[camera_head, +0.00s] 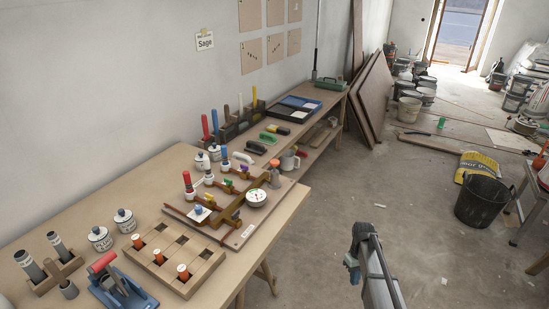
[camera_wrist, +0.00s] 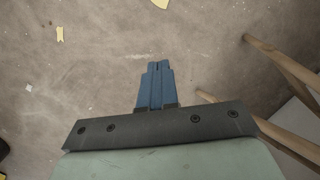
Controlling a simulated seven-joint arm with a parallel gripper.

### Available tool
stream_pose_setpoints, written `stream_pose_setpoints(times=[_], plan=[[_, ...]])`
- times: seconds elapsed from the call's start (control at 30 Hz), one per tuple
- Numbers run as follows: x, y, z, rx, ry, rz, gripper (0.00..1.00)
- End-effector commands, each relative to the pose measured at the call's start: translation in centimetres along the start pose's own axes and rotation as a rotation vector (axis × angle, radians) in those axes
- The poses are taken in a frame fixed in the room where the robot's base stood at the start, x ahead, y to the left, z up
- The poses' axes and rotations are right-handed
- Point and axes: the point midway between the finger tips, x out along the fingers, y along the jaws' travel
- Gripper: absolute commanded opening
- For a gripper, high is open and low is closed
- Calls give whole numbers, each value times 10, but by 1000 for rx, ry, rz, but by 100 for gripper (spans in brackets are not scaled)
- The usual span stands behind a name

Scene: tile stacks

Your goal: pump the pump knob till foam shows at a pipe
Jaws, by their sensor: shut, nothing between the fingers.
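A wooden board (camera_head: 237,240) on the bench carries brown pipes (camera_head: 262,181), a round white gauge (camera_head: 257,197) and small coloured valve handles (camera_head: 227,169). An orange knob (camera_head: 274,164) stands upright at the board's far right corner; it looks like the pump knob. A red-topped cylinder (camera_head: 187,180) stands at the pipes' left end. I see no clear foam at any pipe. My gripper (camera_head: 351,270) is right of the bench, over open floor, apart from the board. In the wrist view its blue fingers (camera_wrist: 158,66) are shut and empty above the floor.
A wooden block with orange plugs (camera_head: 183,271), white jars (camera_head: 100,238) and a blue tool with a red handle (camera_head: 103,262) sit at the bench's near end. A cup (camera_head: 289,161) stands behind the board. Bench legs (camera_wrist: 285,65) show in the wrist view.

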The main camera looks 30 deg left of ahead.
Motion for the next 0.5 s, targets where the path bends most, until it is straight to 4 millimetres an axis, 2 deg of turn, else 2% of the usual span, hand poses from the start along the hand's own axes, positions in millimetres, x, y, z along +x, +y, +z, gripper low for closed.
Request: stream_pose_setpoints(times=[0.03, 0.1, 0.27, 0.5], plan=[[-17, -3, -18, -26, 11, 9, 0], [-39, -8, -35, -61, 22, 19, 0], [-91, -24, -72, -141, 48, 43, 0], [-174, -55, -122, -262, 86, 79, 0]])
